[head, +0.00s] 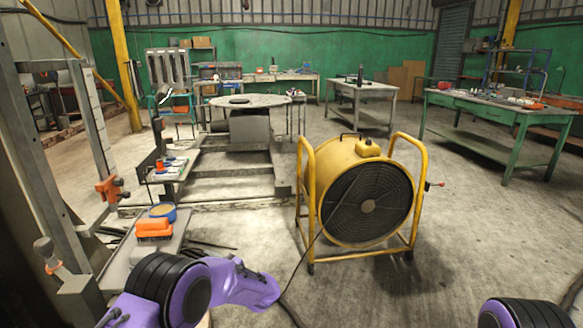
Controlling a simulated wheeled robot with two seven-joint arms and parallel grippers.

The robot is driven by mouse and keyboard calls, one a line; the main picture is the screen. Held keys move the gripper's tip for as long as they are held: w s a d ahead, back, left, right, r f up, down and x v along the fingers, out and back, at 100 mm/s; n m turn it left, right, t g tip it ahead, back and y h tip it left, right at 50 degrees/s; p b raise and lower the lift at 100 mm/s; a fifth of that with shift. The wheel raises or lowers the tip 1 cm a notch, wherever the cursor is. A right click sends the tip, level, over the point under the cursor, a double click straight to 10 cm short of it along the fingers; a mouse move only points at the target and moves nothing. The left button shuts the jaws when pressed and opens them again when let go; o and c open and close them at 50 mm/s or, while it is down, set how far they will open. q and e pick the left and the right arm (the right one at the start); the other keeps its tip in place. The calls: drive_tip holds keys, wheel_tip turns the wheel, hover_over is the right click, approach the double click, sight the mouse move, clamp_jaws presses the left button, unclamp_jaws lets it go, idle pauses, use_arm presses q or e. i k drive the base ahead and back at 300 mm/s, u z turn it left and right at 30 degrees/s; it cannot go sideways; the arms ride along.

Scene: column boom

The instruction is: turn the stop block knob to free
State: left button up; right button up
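An orange block (106,190) sits on the upright grey column (98,125) at the left, and appears to be the stop block. A small dark knob (119,183) sticks out from its right side. The knob is too small to read its setting. Part of my purple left arm shows at the bottom, below and to the right of the block and well apart from it. Only a piece of my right arm shows in the bottom right corner. Neither gripper can be seen.
A grey ball-topped lever (43,247) stands low at the left. An orange box (154,229) and a blue-rimmed tub (162,211) lie near the column. A large yellow fan (366,200) stands at centre right, its cable on the floor. Floor is clear right of the fan.

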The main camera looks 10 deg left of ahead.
sight(118, 181)
drive_tip(key=u, duration=0.3)
drive_tip(key=i, duration=2.25)
drive_tip(key=u, duration=0.75)
drive_tip(key=i, duration=0.45)
drive_tip(key=u, duration=0.25)
